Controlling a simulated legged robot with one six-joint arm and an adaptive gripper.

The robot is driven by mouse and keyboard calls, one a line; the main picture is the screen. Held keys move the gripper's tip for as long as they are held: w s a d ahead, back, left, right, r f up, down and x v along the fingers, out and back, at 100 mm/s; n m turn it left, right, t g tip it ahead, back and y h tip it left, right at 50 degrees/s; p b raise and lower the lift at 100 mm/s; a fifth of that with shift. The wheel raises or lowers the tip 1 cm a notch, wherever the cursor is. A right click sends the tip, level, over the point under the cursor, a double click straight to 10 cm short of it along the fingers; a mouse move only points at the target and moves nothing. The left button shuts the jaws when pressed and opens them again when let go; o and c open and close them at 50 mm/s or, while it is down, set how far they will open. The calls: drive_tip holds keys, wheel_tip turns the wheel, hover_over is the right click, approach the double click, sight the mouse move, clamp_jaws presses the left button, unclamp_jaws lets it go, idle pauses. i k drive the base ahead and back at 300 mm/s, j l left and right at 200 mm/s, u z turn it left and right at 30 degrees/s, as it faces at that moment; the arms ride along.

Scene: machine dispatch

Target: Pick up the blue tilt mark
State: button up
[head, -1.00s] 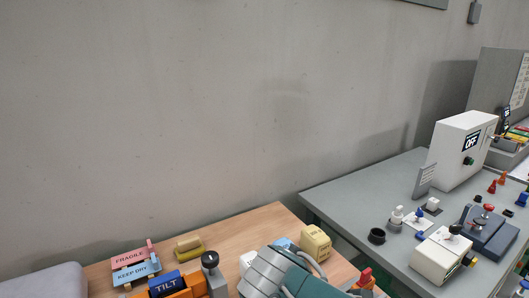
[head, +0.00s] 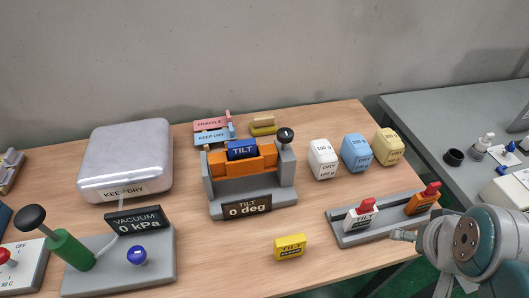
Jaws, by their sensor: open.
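The blue tilt mark (head: 242,149) is a small blue block labelled TILT. It sits in the orange cradle (head: 216,164) of the grey tilt stand (head: 252,191), whose display reads 0 deg. A yellow block labelled TILT (head: 290,247) lies on the table in front of the stand. My gripper (head: 403,235) shows only as a small grey tip beside my arm's rounded joint at the lower right. It is open, far to the right of the blue mark and apart from it; most of it is hidden.
A vacuum stand (head: 138,220) and a silvery case (head: 125,158) stand to the left. White, blue and yellow weight blocks (head: 356,152) stand right of the tilt stand. A switch rail (head: 385,221) lies near my gripper. Pink and light-blue signs (head: 212,137) lie behind the cradle.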

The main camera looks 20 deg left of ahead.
sight(244, 148)
drive_tip(key=u, duration=1.5)
